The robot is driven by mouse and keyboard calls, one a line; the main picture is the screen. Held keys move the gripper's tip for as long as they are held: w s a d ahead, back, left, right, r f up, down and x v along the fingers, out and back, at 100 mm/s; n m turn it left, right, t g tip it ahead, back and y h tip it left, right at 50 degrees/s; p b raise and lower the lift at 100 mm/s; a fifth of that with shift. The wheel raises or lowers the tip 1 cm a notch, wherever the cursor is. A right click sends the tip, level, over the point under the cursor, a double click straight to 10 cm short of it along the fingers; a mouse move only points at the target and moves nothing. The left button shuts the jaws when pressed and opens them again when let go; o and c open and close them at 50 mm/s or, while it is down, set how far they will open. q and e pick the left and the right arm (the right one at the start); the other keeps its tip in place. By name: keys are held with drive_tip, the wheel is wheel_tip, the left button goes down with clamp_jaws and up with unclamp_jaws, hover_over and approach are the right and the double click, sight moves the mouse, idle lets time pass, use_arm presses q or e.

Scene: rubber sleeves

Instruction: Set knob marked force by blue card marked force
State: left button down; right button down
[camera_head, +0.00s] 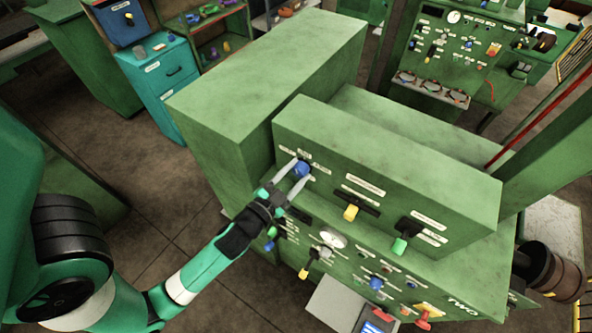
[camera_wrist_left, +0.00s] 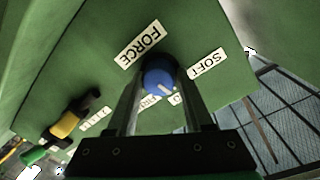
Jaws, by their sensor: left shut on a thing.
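A round blue knob (camera_head: 301,170) sits on the upper green panel, at its left end. In the left wrist view the blue knob (camera_wrist_left: 158,77) has a pale pointer line towards its lower right. A white label FORCE (camera_wrist_left: 140,45) is above it and a label SOFT (camera_wrist_left: 207,63) to its right; other labels below are partly hidden by my fingers. My left gripper (camera_head: 300,173) is shut on the blue knob, one finger on each side. A small blue patch (camera_head: 370,327) on a pale surface at the bottom edge may be the blue card; its writing is unreadable. My right gripper is not in view.
A yellow-handled lever (camera_head: 350,212) and a green-handled lever (camera_head: 400,245) stand on the same panel to the right. A teal cabinet (camera_head: 165,88) stands at the upper left beyond open floor.

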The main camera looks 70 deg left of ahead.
use_arm(q)
drive_tip(key=shift+m, duration=0.9)
drive_tip(key=shift+c, duration=1.5)
unclamp_jaws()
drive_tip(key=b+v, duration=0.4)
drive_tip(key=v, duration=0.7)
drive_tip(key=shift+s+d, duration=0.2)
drive_tip(key=shift+s, duration=0.05)
